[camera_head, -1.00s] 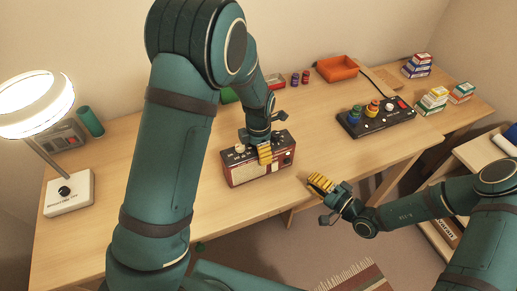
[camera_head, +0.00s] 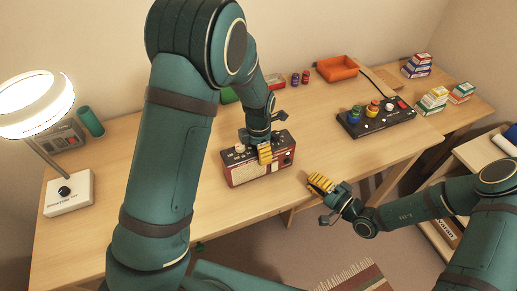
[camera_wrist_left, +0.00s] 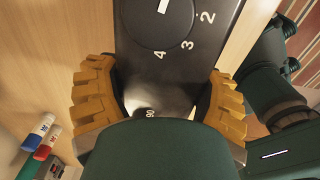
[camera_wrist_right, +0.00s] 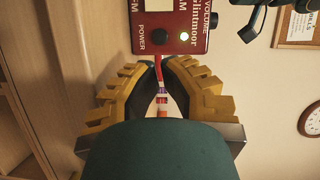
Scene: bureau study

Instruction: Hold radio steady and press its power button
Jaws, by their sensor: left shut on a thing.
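The dark red radio (camera_head: 262,173) stands upright on the desk. My left gripper (camera_head: 265,153) reaches down from above and is shut on it; in the left wrist view its yellow fingers straddle the radio's dark numbered top (camera_wrist_left: 178,60). My right gripper (camera_head: 320,183) is off the desk's front edge, right of the radio. In the right wrist view its fingertips (camera_wrist_right: 159,62) are close together and look empty. A small gap appears between fingertips and button.
A black control box (camera_head: 376,117) with coloured knobs, an orange tray (camera_head: 337,68) and stacked small boxes (camera_head: 433,100) are at the right. A lit lamp (camera_head: 68,190) and a green cylinder (camera_head: 90,122) are at the left. Desk around the radio is clear.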

